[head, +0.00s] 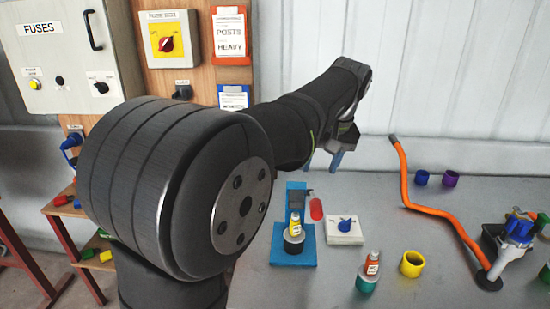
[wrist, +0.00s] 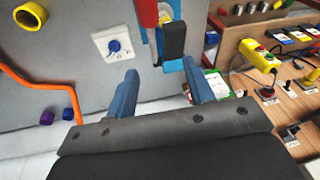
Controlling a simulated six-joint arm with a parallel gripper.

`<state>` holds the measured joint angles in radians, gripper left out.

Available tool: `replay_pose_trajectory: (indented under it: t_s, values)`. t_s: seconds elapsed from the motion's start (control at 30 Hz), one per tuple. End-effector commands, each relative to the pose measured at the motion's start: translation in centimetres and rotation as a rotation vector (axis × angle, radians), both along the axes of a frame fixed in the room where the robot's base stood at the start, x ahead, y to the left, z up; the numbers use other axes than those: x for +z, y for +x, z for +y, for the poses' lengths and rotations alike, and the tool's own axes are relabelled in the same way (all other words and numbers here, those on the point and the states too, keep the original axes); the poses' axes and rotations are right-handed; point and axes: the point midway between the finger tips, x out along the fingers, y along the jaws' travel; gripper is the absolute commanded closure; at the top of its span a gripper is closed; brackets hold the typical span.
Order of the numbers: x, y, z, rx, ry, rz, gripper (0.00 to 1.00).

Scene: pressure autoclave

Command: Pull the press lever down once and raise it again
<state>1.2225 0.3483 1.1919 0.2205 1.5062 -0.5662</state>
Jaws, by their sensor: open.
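The small blue press (head: 294,258) stands on the grey bench in the head view. A bottle with a yellow label (head: 295,226) sits in a black holder on it. The press lever's red grip (head: 316,210) is at the press's right side. In the wrist view the red grip (wrist: 148,14) shows at the top edge, beside a black part and blue parts of the press (wrist: 172,66). My gripper (head: 322,159) is open and empty, above and behind the press. In the wrist view its blue fingers (wrist: 163,86) are apart, with nothing between them.
A white plate with a blue knob (head: 345,230) lies right of the press. A red-labelled bottle (head: 370,268), a yellow ring (head: 412,264) and an orange bent pipe (head: 430,214) are further right. A wooden panel with switches (head: 166,40) stands at the left.

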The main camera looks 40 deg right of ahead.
Motion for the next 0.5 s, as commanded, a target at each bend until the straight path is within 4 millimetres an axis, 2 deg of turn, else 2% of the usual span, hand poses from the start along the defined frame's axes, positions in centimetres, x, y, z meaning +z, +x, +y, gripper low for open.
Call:
replay_pose_trajectory:
  t_s: [0.5]
  values:
    - [-4.0,9.2,-2.7,0.075,-0.230,-0.212,0.52]
